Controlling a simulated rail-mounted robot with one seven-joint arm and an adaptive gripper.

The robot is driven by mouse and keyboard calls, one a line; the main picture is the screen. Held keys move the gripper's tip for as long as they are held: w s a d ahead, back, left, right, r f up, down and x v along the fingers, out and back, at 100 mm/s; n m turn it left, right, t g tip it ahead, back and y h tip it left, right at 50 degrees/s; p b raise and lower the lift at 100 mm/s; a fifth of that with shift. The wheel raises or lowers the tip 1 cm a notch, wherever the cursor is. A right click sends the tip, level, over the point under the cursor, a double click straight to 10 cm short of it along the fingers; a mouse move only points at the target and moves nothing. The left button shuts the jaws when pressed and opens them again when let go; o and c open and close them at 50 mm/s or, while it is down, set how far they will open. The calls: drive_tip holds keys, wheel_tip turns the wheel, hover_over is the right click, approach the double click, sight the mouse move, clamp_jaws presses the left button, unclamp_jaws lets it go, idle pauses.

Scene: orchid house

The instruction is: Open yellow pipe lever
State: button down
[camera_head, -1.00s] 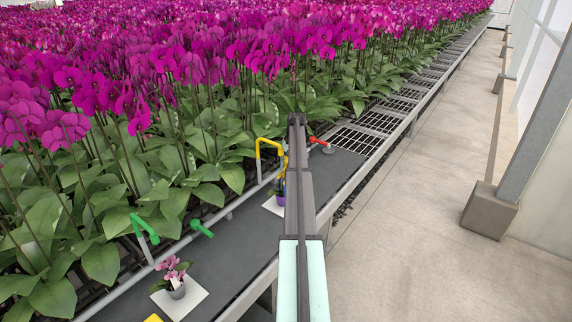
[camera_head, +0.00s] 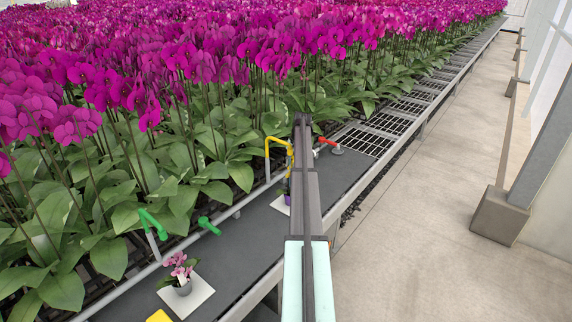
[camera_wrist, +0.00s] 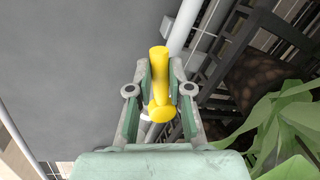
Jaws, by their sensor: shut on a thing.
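The yellow pipe lever (camera_wrist: 159,75) stands between the two fingers of my gripper (camera_wrist: 160,88) in the wrist view. My gripper is shut on it, with a finger on either side. The lever sits by a pale pipe (camera_wrist: 182,28). In the head view the bent yellow lever (camera_head: 278,141) shows just left of my arm, at the back edge of the dark bench top. My arm hides the gripper and part of the lever there.
A green lever (camera_head: 152,222) and a green fitting (camera_head: 208,226) are at the near left. A potted pink orchid (camera_head: 181,272) stands on a white card (camera_head: 200,292). A red lever (camera_head: 327,141) is right of my arm. Dense orchids fill the left; the aisle floor (camera_head: 420,250) is clear.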

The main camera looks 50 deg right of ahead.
drive_tip(key=c, duration=1.1)
unclamp_jaws()
drive_tip(key=shift+r, duration=0.1)
drive_tip(key=r, duration=0.4)
drive_tip(key=s+r, duration=0.1)
drive_tip(key=r, duration=0.2)
drive_tip(key=s+d+r, duration=0.1)
drive_tip(key=r, duration=0.3)
drive_tip(key=shift+s+r, duration=0.1)
drive_tip(key=shift+r, duration=0.25)
drive_tip(key=shift+c, duration=0.2)
